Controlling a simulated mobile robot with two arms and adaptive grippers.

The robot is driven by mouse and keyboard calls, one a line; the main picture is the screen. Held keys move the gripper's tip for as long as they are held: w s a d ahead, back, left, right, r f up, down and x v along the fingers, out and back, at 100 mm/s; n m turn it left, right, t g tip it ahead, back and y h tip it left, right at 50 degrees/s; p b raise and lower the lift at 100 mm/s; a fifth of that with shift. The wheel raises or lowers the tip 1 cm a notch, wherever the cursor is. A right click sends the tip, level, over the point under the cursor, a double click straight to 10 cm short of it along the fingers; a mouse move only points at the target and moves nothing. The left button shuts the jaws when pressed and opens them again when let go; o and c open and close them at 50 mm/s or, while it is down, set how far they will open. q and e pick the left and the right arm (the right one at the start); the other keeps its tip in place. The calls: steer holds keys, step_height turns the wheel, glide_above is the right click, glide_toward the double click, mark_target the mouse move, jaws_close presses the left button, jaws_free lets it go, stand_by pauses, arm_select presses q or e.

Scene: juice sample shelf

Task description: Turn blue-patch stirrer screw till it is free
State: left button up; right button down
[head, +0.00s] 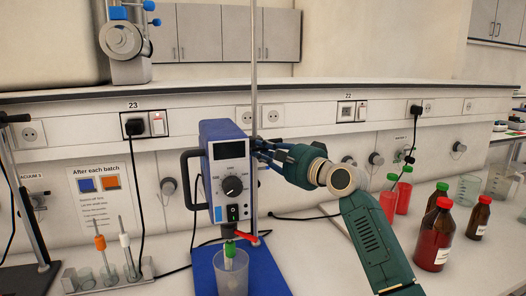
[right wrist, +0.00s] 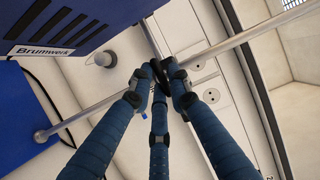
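The stirrer (head: 231,176) is a blue box with a grey front, black dial and small blue patch (head: 218,214), mounted at a thin upright rod (head: 254,80). My right gripper (head: 262,150) reaches in from the right to the rod side of the stirrer. In the right wrist view its blue fingers (right wrist: 158,75) close together around a small dark part beside the rod, which looks like the stirrer screw (right wrist: 159,70). The fingertips hide most of it. The stirrer's side, marked "Brunwerk" (right wrist: 50,50), shows there too. My left gripper is out of view.
A beaker (head: 231,275) with a green-topped piece stands on the blue base (head: 274,277) below the stirrer. A red lever (head: 246,238) sits near it.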

steer(key=shift+r, duration=0.25)
steer(key=n+h+p, duration=0.2)
steer(key=n+p, duration=0.2)
steer(key=n+h+p, duration=0.2)
steer(key=n+p, duration=0.2)
steer(key=p, duration=0.1)
steer(key=n+g+h+p, duration=0.1)
steer(key=n+h+p, duration=0.1)
steer(key=n+p, duration=0.2)
steer(key=shift+s+a+r+h+p, duration=0.1)
steer(key=shift+a+r+h+p, duration=0.25)
steer(key=shift+p, duration=0.25)
arm_select(q)
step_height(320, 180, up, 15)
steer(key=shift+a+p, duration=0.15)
steer(key=shift+p, duration=0.2)
arm_select(e)
steer(key=shift+f+n+h, duration=0.3)
steer(key=shift+n+h, duration=0.15)
steer(key=shift+n, duration=0.35)
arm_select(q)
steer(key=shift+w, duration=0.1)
arm_select(e)
steer(key=shift+f, duration=0.1)
steer(key=c, duration=1.8)
jaws_free()
steer(key=shift+o, duration=0.3)
steer(key=shift+a, duration=0.1)
